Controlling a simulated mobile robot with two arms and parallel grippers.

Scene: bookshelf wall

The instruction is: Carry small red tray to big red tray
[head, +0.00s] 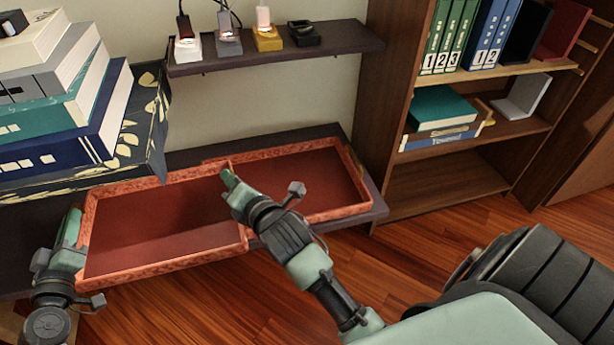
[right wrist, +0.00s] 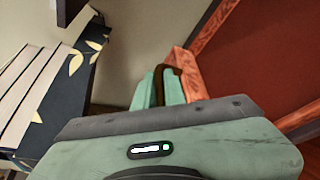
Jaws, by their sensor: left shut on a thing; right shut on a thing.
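The small red tray (head: 165,218), empty with a patterned orange-red rim, is held between both grippers in the head view. My left gripper (head: 75,225) is shut on its left side. My right gripper (head: 230,182) is shut on its right side. The big red tray (head: 310,178) is just right of it on the low dark shelf, empty, with its left part hidden behind the small tray. In the head view their rims overlap; I cannot tell if they touch. A red tray also fills the right of the right wrist view, beside the gripper's green fingers (right wrist: 168,88).
A stack of large books (head: 60,100) on a dark leaf-patterned box (head: 150,125) stands close behind the small tray at left. A wall shelf (head: 335,38) with small items hangs above. A wooden bookcase (head: 390,110) stands to the right. Wooden floor lies in front.

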